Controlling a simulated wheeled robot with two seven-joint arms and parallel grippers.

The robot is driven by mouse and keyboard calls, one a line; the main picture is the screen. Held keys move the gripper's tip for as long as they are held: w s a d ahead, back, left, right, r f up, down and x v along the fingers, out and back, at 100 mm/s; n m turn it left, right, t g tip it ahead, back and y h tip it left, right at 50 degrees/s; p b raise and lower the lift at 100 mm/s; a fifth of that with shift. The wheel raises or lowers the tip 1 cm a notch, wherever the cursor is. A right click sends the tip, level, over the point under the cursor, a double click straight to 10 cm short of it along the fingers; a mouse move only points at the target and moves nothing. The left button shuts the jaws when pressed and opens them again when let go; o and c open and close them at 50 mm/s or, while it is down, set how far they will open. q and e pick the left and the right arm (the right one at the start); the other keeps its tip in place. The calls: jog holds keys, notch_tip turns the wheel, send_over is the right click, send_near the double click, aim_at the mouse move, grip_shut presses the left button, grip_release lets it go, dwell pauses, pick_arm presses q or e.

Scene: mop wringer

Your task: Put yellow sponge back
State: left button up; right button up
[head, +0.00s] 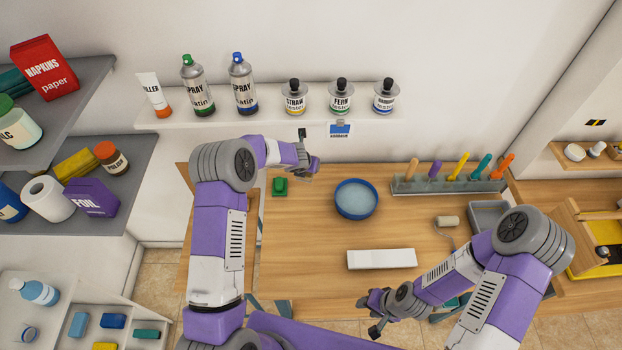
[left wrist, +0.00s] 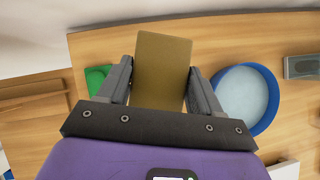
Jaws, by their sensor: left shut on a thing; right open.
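My left gripper (head: 312,163) is above the back left of the wooden table, near the wall. In the left wrist view its two fingers (left wrist: 160,75) are shut on a flat, dull yellow block, which looks like the yellow sponge (left wrist: 162,62). The head view does not show the held sponge clearly. A green sponge (head: 280,186) lies on the table below, left of a blue bowl (head: 356,199) of pale liquid. Both also show in the left wrist view, the green sponge (left wrist: 97,78) left and the bowl (left wrist: 246,98) right. My right gripper (head: 367,315) is open and empty near the table's front edge.
A wall shelf (head: 225,121) with spray cans and bottles runs behind the table. A grey rack (head: 450,186) of coloured handles stands at the back right. A white block (head: 381,259) lies in front. A lower-left tray (head: 52,328) holds several coloured blocks, one yellow (head: 104,346).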

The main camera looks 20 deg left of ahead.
pick_arm(q)
jog(key=shift+d+r+m, duration=0.1)
jog(key=shift+d+m, duration=0.15)
jog(key=shift+m, duration=0.25)
jog(key=b, duration=0.3)
send_over(309, 188)
jog(key=shift+h, duration=0.3)
notch_tip(309, 188, down, 6)
jog(key=shift+w+r, duration=0.1)
jog(key=shift+f+b, duration=0.9)
jog(key=shift+f, duration=1.15)
jog(key=shift+f, duration=0.1)
jog(key=o, duration=1.1)
